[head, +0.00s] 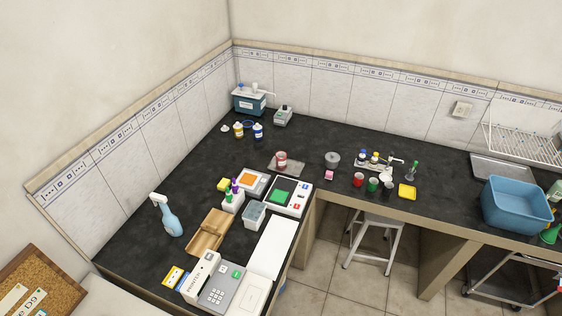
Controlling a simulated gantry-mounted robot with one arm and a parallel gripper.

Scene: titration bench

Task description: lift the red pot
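A small red pot (358,180) stands upright on the dark bench top, near the front edge of the right-hand stretch. It is at the left end of a short row with a green pot (373,185) and a dark pot (388,188). Nothing visible touches the red pot from above. My gripper is not in view in the head view, so its state and place do not show.
A pink block (329,175) and a grey round container (332,158) stand left of the pots. Small bottles (374,158) stand behind them. A yellow dish (407,192) lies to the right. A reddish jar (282,160) sits on a tray farther left.

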